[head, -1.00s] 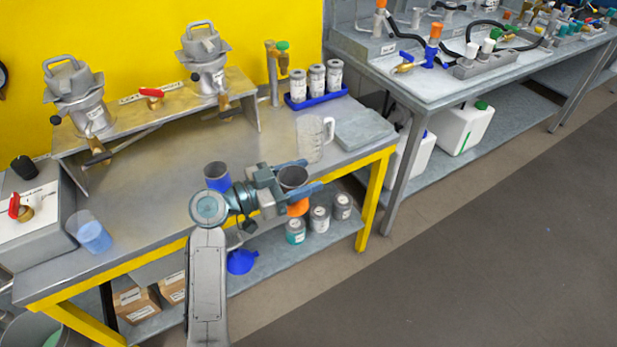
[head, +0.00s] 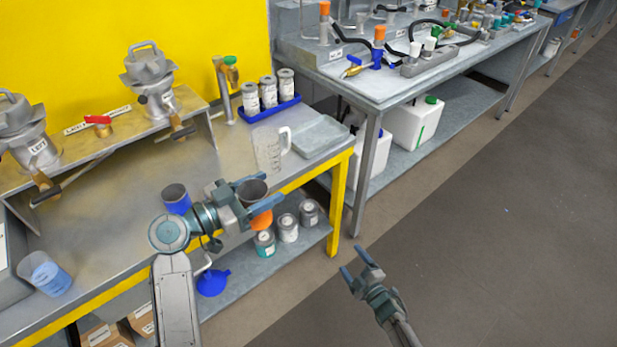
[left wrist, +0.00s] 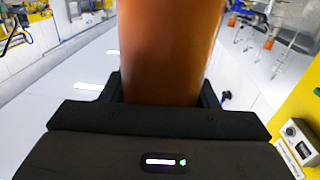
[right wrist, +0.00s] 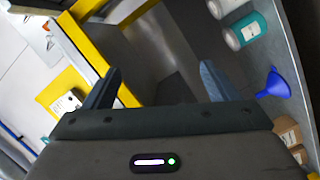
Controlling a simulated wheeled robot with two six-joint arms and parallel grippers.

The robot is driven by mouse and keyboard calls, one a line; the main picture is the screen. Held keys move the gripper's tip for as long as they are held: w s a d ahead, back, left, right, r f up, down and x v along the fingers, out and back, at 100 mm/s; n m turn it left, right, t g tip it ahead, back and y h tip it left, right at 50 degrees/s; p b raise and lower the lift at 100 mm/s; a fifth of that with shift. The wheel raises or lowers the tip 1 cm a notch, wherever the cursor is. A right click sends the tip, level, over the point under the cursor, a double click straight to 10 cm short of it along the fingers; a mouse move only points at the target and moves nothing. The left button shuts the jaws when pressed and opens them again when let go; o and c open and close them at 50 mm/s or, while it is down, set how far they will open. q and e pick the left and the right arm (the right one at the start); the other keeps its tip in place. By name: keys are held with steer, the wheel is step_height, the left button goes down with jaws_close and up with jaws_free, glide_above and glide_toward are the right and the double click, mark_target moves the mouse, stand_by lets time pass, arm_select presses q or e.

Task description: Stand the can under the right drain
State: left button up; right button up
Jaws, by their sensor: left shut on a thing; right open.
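An orange can (head: 261,219) with a dark open mouth is held upright by my left gripper (head: 270,189), in front of the workbench's front edge. In the left wrist view the orange can (left wrist: 168,50) fills the space between the jaws. The right drain (head: 178,128), a brass valve with a dark lever, sits below the right grey drum agitator (head: 150,82). The left drain (head: 46,186) hangs below the drum labelled LEFT (head: 35,145). My right gripper (head: 354,262) is open and empty over the floor; its jaws also show in the right wrist view (right wrist: 159,76).
A clear jug (head: 267,152), a grey slab (head: 320,137) and a blue tray (head: 270,110) with cans are further right. A blue-tinted beaker (head: 45,275) stands left. Bench under the right drain looks clear.

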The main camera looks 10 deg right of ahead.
steer(key=w+a+r+n+g+y, duration=0.1)
steer(key=w+a+r+n+y, duration=0.15)
steer(key=r+n+y, duration=0.45)
steer(key=w+a+r+n+g+y, duration=0.2)
steer(key=a+r+n, duration=0.25)
steer(key=r, duration=0.35)
steer(key=w+a+r+n+g+y, duration=0.1)
steer(key=w+a+r+n+y, duration=0.2)
steer(key=r+n+y, duration=0.35)
steer(key=s+a+r+n+g+h, duration=0.2)
steer(key=s+r+n+g, duration=0.1)
steer(key=r+n+g, duration=0.8)
steer(key=s+a+r+n+g+h, duration=0.2)
steer(key=r+n+g, duration=0.3)
steer(key=n+g, duration=0.65)
steer(key=s+a+t, duration=0.1)
steer(key=a, duration=0.2)
steer(key=s+a+n+t, duration=0.1)
steer(key=s+a, duration=0.1)
steer(key=a, duration=0.2)
steer(key=s+a+n+t, duration=0.1)
steer(key=s+a, duration=0.1)
steer(key=a, duration=0.1)
steer(key=shift+s+a+r+n, duration=0.1)
steer(key=shift+s+a+n, duration=0.05)
steer(key=shift+a+n, duration=0.15)
